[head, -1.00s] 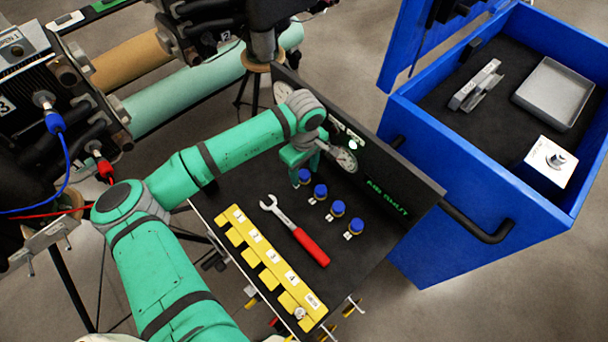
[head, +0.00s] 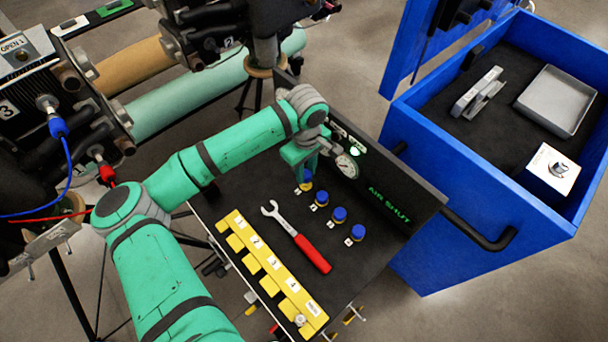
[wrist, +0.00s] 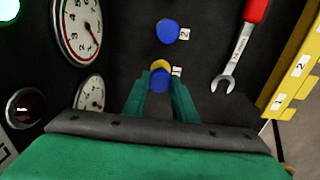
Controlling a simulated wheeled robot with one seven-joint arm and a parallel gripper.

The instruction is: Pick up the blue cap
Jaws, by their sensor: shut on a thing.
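Blue caps stand in a row on the black tray (head: 245,195), each beside a small numbered label. My gripper (head: 305,168) is at the far end of this row, next to label 1. In the wrist view, its two green fingers are shut on a blue cap (wrist: 160,84), one on each side. A yellow piece (wrist: 160,66) shows just past the held cap, beside label 1. In the head view the fingers partly hide the held cap. The other caps (head: 321,199), (head: 339,215) and (head: 357,233) stand free; the nearest also shows in the wrist view (wrist: 168,31).
A red-handled wrench (head: 310,252) lies on the tray, left of the caps. A yellow numbered rack (head: 262,262) runs along the tray's left edge. A panel with gauges (head: 346,166) rises close behind my gripper. A blue drawer (head: 440,150) stands at right.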

